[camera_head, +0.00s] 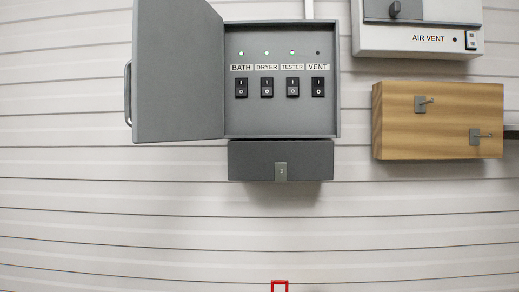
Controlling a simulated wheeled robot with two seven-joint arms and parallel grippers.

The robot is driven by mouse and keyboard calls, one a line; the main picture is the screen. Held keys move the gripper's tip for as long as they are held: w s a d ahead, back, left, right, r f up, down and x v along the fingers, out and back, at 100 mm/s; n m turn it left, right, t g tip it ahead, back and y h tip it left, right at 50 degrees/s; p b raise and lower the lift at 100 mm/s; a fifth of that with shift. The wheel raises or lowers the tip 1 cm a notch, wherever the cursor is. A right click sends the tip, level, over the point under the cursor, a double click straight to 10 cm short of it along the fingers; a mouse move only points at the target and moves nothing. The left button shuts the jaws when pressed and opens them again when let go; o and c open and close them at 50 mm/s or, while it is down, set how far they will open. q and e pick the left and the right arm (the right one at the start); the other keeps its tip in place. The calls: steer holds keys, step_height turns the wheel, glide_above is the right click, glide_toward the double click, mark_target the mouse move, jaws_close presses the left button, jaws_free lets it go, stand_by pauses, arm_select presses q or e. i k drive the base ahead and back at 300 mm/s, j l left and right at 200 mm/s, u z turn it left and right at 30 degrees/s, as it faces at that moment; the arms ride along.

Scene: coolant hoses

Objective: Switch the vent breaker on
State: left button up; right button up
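A grey breaker box (281,113) hangs on the wall with its door (178,70) swung open to the left. Inside is a row of black rocker switches labelled BATH, DRYER, TESTER and VENT. The vent breaker (318,87) is the rightmost switch. The small light above VENT (318,53) is dark, while the lights above the other labels are green. Neither of my grippers shows in the head view.
A grey box with a latch (281,171) sits just below the breaker box. At right are a white AIR VENT unit (390,42) and a wooden block (440,140) with two hooks. A red square outline (279,287) shows at the bottom edge.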

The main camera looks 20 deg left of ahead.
mark_target(318, 83)
steer(key=j+z, duration=0.15)
steer(key=j, duration=0.45)
steer(key=k+j+z, duration=0.1)
steer(key=j, duration=0.45)
steer(key=j+z, duration=0.15)
steer(key=j, duration=0.45)
steer(key=k+j+z, duration=0.1)
steer(key=j, duration=0.45)
steer(key=z, duration=0.15)
steer(key=i+l+u, duration=0.15)
steer(key=i+l, duration=0.1)
